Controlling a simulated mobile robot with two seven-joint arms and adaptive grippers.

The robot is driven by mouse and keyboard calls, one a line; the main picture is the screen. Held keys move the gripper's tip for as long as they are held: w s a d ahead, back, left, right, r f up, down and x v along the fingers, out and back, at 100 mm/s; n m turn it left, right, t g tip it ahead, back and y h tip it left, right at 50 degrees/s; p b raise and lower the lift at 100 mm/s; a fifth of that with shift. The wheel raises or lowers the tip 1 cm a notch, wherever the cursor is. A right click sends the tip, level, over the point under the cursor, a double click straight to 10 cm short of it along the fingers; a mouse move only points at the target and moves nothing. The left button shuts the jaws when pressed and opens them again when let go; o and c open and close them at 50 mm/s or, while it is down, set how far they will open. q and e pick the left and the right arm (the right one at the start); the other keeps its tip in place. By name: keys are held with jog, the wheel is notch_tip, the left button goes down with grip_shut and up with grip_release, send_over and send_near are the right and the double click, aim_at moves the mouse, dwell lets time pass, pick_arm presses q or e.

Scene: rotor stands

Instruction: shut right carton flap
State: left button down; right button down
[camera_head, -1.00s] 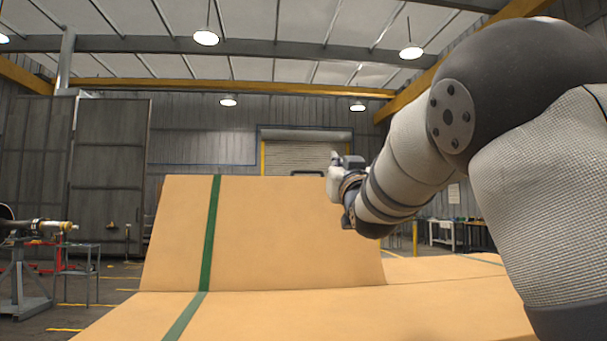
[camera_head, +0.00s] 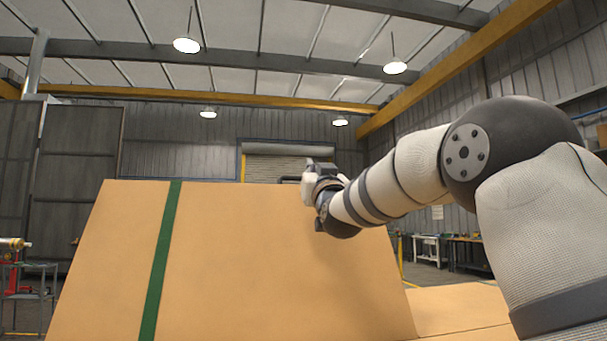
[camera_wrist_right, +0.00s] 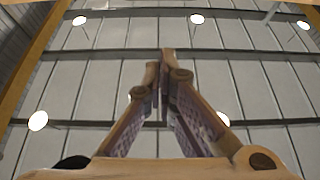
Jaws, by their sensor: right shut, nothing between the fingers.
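A large tan carton flap (camera_head: 270,265) stands raised and tilted across the middle of the head view, with a green tape stripe running down its left part. Its lower edge is out of frame. A lower tan panel (camera_head: 462,307) lies to the right of it. My right arm comes in from the right, and its wrist end is at the flap's upper right edge. My right gripper (camera_wrist_right: 160,65) shows in the wrist view, its fingers together and empty against the ceiling. In the head view its fingertips cannot be made out. My left gripper is not in view.
Behind the flap are a shutter door (camera_head: 290,166) and grey wall panels. A small stand (camera_head: 28,290) is at the left edge, and a workbench (camera_head: 465,250) is at the back right. Floor shows right of the flap.

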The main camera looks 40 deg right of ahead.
jog(key=w+d, duration=0.1)
jog(key=w, duration=0.1)
jog(key=w+d, duration=0.2)
jog(key=w, duration=0.1)
jog(key=w+d+r, duration=0.1)
jog(key=w, duration=0.2)
jog(key=shift+d+r, duration=0.1)
jog(key=shift+d, duration=0.1)
jog(key=shift+w+d, duration=0.2)
jog(key=shift+w, duration=0.1)
